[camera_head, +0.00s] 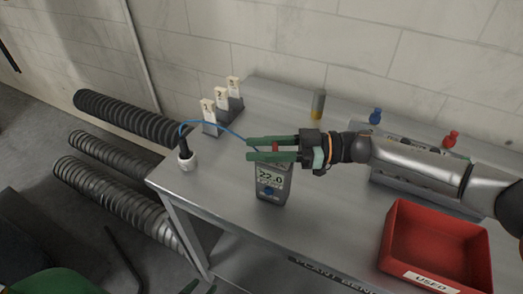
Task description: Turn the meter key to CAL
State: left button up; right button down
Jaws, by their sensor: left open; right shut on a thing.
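The grey handheld meter (271,188) stands on the metal bench, its display reading 22.0 above a blue button. A small red part (275,147), which looks like the meter key, shows at its top. My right gripper (250,149) reaches in from the right, its two green fingers lying either side of the red part and shut on it. The fingers hide the meter's top, so the key's marks and setting cannot be read.
A blue cable runs from the meter to a probe in a white holder (187,161). Several white-topped blocks (222,105) stand behind. A red "USED" tray (433,275) is front right. A grey-yellow cylinder (318,104) and a unit with blue and red valves (376,116) stand at the back.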

jog(key=n+g+b, duration=0.1)
jog(key=g+b, duration=0.1)
jog(key=n+g+b, duration=0.1)
jog(key=g, duration=0.1)
jog(key=shift+s+f+n+h, duration=0.25)
jog(key=shift+s+n+h, duration=0.05)
jog(key=shift+s+h, duration=0.1)
jog(key=shift+s+r+n+g+h+b, duration=0.15)
jog(key=shift+n+g+h+b, duration=0.15)
jog(key=shift+n+g+b, duration=0.3)
jog(key=shift+g, duration=0.3)
jog(key=c, duration=0.5)
grip_release()
jog(key=shift+r, duration=0.1)
jog(key=shift+b+v, duration=1.85)
jog(key=shift+v, duration=4.45)
